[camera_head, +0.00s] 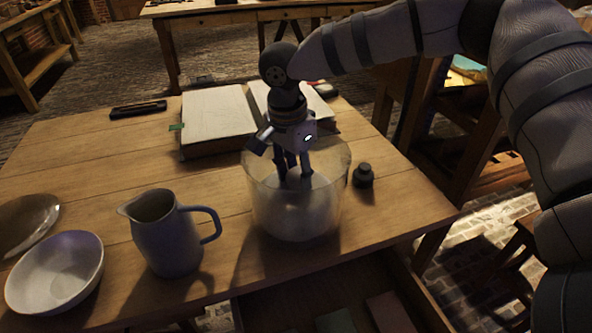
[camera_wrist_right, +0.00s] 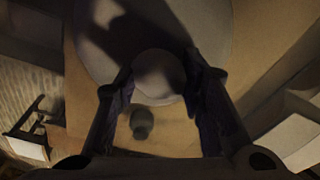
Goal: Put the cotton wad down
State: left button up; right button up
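My right gripper (camera_head: 294,174) points down into the mouth of a large clear glass jar (camera_head: 297,215) on the wooden table. In the right wrist view my right gripper (camera_wrist_right: 158,75) has its two fingers on either side of a pale round cotton wad (camera_wrist_right: 158,78). Both fingers appear to touch the wad. In the head view the wad is hard to make out between the dark fingers and the glass. The jar's lower part looks cloudy, and its contents are unclear. My left gripper is not in view.
A grey jug (camera_head: 168,236) and a white bowl (camera_head: 56,274) stand left of the jar. A small dark bottle (camera_head: 363,176) stands close on its right. An open book (camera_head: 218,118) lies behind. An open drawer (camera_head: 290,308) is below the front edge.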

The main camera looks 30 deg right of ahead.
aim_at(291, 175)
jog(key=shift+o, duration=1.3)
notch_tip(291, 175, up, 12)
jog(key=a, duration=0.1)
jog(key=shift+s+a+r+p, duration=0.15)
jog(key=shift+a+p, duration=0.1)
jog(key=shift+p, duration=0.05)
